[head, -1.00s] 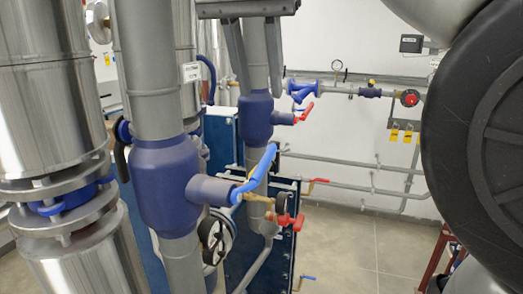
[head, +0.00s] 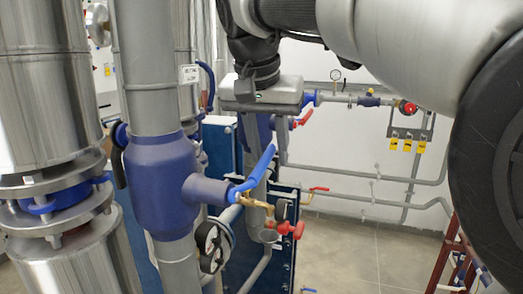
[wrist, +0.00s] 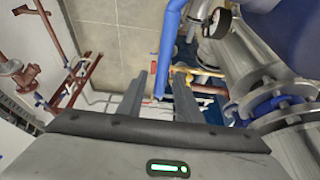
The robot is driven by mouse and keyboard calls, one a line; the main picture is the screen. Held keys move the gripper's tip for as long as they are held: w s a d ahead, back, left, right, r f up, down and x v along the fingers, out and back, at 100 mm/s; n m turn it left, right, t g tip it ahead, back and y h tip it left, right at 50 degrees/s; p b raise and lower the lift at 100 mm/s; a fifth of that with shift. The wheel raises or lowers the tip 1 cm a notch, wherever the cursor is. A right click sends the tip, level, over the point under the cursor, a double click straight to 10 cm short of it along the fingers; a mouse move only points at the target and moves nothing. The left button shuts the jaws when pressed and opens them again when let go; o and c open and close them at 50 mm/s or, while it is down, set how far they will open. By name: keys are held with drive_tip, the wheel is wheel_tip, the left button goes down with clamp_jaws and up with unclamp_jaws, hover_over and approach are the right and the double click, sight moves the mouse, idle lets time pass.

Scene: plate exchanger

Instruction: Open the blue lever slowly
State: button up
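The blue lever (head: 256,172) slants up and right from a brass valve (head: 255,203) beside the thick blue pipe fitting (head: 163,185).
A black-rimmed gauge (head: 210,243) and a red-handled valve (head: 285,228) sit close below the lever. Steel columns (head: 55,95) stand at left. Another red lever (head: 303,117) is behind my gripper. The floor (head: 345,255) at right is mostly clear.

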clamp_jaws()
drive_tip(key=shift+s+a+r+t+b, duration=0.1)
drive_tip(key=shift+s+r+t+b, duration=0.1)
drive_tip(key=shift+r+t+b, duration=0.45)
drive_tip(key=shift+r, duration=0.2)
unclamp_jaws()
